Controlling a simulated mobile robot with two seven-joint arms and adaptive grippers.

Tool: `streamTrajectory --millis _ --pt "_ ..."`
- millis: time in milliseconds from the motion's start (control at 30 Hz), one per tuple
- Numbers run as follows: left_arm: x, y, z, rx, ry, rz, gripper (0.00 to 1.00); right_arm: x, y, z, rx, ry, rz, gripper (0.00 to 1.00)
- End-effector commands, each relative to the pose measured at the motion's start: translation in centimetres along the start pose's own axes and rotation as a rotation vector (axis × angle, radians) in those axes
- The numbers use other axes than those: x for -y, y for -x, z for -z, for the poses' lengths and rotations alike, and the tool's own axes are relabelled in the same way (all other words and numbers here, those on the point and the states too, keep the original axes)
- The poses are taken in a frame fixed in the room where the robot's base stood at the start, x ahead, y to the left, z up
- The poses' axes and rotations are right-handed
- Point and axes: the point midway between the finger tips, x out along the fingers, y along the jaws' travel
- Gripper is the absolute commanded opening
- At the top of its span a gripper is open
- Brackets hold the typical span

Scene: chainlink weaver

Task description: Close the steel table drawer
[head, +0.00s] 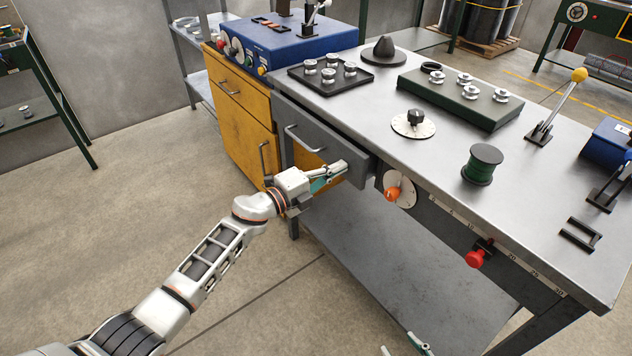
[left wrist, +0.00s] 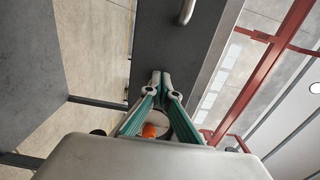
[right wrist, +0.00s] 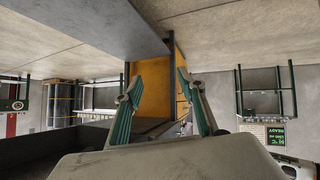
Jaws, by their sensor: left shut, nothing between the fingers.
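The steel table (head: 375,115) has a grey drawer (head: 292,113) with a bar handle (head: 304,140). Its front stands a little out from the table edge. My left gripper (head: 344,166) is shut and empty, at the right part of the drawer front, right of the handle. In the left wrist view its fingertips (left wrist: 160,76) lie against or very near the grey drawer front (left wrist: 165,40); I cannot tell if they touch. The handle (left wrist: 187,10) shows above them. My right gripper (right wrist: 155,88) is open and empty; part of it shows low in the head view (head: 418,345).
A yellow cabinet (head: 237,108) stands left of the drawer. An orange knob (head: 392,193) and a red knob (head: 475,258) stick out of the table front to the right. A lower shelf (head: 370,260) lies beneath. The floor in front is clear.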

Motion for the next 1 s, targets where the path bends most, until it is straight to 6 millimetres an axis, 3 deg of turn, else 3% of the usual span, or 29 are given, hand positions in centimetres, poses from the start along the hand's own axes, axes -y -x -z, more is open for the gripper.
streamTrajectory --millis 33,200,400,1000 --pt "-0.7 -0.9 0.1 -0.001 0.004 -0.003 0.0 0.2 -0.2 -0.9 0.012 0.002 0.002 0.4" --pt "-0.4 -3.0 0.1 -0.001 0.004 -0.001 0.0 0.2 -0.3 -1.6 0.023 0.01 0.001 0.4" --pt "-0.1 -4.2 0.0 0.0 0.0 0.0 0.0 0.2 -0.4 -1.6 0.02 0.011 0.001 0.4" --pt "0.4 -4.0 -0.3 0.001 -0.003 0.004 0.0 0.0 -0.4 -0.6 0.003 0.013 -0.001 0.4"
